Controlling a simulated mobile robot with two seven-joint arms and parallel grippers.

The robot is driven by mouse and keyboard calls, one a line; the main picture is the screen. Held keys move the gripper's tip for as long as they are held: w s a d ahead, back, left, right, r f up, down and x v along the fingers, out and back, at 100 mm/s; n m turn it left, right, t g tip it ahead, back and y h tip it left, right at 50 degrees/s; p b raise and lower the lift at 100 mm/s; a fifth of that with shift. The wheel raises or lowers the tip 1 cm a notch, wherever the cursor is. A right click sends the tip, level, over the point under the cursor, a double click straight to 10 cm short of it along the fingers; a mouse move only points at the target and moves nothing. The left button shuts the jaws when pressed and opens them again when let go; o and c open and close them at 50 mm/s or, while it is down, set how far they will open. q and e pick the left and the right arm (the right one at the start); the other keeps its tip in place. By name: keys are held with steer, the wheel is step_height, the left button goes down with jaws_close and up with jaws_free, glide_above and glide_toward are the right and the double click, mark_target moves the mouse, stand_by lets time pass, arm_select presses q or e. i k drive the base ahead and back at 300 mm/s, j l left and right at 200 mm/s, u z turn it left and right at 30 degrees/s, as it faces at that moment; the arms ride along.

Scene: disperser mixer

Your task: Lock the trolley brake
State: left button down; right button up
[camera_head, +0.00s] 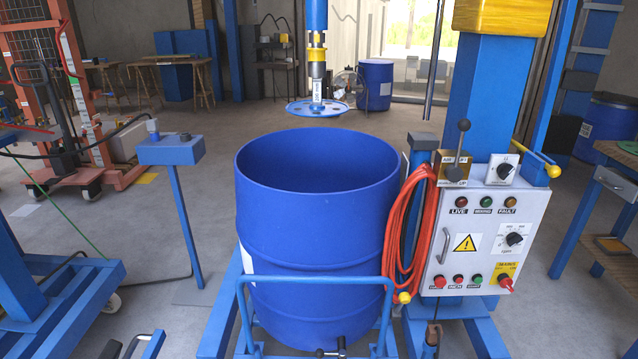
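The blue trolley (315,281) shows as a tubular rail and side beams around the base of a large blue open drum (300,220). A small dark lever with a grey bar (335,350) shows at the bottom edge, in front of the drum; its lower part is cut off. I cannot tell whether it is the brake or how it is set. A yellow knob (404,297) is at the rail's right end. Neither of my grippers is in view.
A mixer shaft with a round disc (318,108) hangs above and behind the drum. A control panel (480,235) and coiled red hose (408,230) stand on the right. A blue pedestal (172,150) and another blue frame (60,300) are left. Grey floor lies between.

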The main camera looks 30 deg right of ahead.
mark_target(404, 298)
steer(key=z, duration=1.45)
